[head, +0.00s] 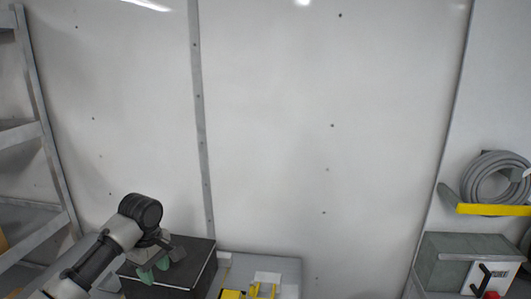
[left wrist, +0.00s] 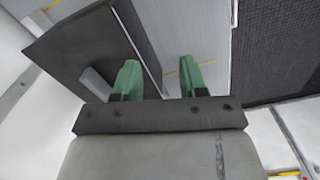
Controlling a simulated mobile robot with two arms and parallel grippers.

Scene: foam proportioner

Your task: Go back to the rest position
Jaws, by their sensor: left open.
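My left gripper (head: 153,272) shows at the lower left of the head view, its arm coming in from the left. Its green fingertips are in front of or over a dark box (head: 196,268); I cannot tell if they touch it. In the left wrist view the two green fingers (left wrist: 157,80) stand apart with nothing between them. A dark panel (left wrist: 85,45) lies beyond the left finger. My right gripper is not in view.
A grey surface with yellow parts (head: 250,292) is right of the dark box. A metal rack (head: 45,130) stands at left. At right are a coiled grey hose (head: 497,178), a yellow bracket (head: 492,209) and a grey control box (head: 470,265).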

